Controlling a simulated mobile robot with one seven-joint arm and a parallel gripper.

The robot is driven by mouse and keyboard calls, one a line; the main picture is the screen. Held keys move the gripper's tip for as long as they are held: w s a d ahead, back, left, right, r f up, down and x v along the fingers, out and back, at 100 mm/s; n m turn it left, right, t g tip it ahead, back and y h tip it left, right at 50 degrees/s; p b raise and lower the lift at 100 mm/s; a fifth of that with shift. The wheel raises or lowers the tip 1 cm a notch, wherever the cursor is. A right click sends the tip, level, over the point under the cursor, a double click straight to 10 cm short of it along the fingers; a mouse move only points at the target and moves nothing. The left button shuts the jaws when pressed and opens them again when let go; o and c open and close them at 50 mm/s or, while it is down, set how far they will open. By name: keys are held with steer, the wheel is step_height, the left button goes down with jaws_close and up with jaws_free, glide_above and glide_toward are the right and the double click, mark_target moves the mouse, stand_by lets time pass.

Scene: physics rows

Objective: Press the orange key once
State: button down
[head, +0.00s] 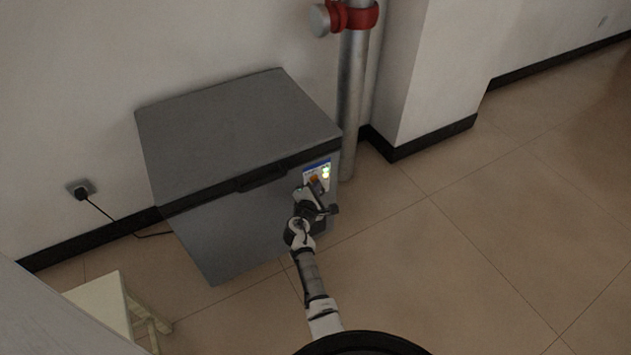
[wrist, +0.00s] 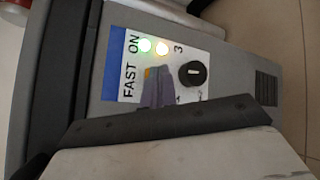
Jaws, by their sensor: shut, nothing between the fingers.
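The orange key (head: 315,178) is on the small control panel at the front right of a grey chest freezer (head: 235,130). In the wrist view only a thin orange edge of the key (wrist: 148,72) shows beside the fingertips; the rest is hidden behind them. My gripper (head: 314,186) is shut and empty, with its fingertips in front of the key. In the wrist view the grey fingertips (wrist: 157,86) lie over the key's place on the panel. I cannot tell whether they touch the key or whether it is pushed in.
The panel has a lit green light (wrist: 144,45), a lit yellowish light (wrist: 162,47) and a black knob (wrist: 193,74) close by. A metal pipe (head: 353,100) stands behind the freezer's right side. A pale stool (head: 100,305) is at the lower left. Floor at the right is clear.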

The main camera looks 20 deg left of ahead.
steer(key=shift+s+d+p, duration=0.4)
steer(key=shift+s+d, duration=0.1)
steer(key=shift+d, duration=0.1)
steer(key=shift+d, duration=0.1)
steer(key=shift+s+d+p, duration=0.5)
steer(key=shift+s+d, duration=0.3)
steer(key=shift+d, duration=0.15)
steer(key=shift+s+d+p, duration=0.45)
steer(key=shift+s+d, duration=0.3)
steer(key=shift+d, duration=0.2)
